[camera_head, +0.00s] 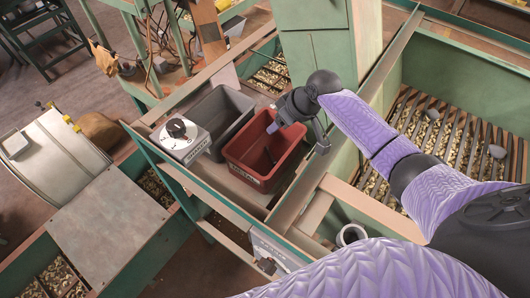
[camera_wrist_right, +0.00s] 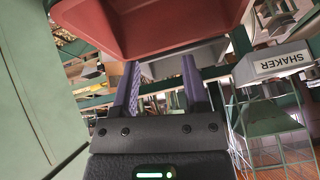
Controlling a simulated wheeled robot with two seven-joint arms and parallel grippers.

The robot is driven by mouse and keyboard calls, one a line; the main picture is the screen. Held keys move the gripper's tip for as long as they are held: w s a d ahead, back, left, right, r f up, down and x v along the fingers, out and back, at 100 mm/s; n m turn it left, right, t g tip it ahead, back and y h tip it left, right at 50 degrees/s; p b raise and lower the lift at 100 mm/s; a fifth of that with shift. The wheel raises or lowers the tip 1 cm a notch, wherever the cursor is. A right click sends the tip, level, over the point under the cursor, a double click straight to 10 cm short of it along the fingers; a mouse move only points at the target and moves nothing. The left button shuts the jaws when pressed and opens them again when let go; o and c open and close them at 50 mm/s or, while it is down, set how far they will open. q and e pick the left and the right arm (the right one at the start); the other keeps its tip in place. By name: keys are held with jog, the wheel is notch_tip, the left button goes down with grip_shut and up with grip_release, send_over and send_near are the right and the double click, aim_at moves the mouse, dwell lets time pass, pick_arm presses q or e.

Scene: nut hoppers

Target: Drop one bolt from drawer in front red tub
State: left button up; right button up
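The red tub (camera_head: 238,168) stands on the bench beside a grey tub, and its inside looks empty from here. My right gripper (camera_head: 297,138) is over the right part of the red tub, with its fingers apart. In the right wrist view, the red tub (camera_wrist_right: 150,38) fills the top of the picture, and nothing shows between the gripper's fingers (camera_wrist_right: 158,78). A grey labelled front (camera_head: 272,250), perhaps the drawer, is low at the bench's front. I cannot make out any bolt. My left gripper is not in view.
The grey tub (camera_head: 218,118) is left of the red one. A white control box (camera_head: 180,140) with a black knob stands farther left. A green cabinet (camera_head: 312,55) rises behind the tubs. A slatted hopper (camera_head: 455,70) with nuts is at the right.

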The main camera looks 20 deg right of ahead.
jog(key=v, duration=1)
jog(key=shift+p, duration=0.45)
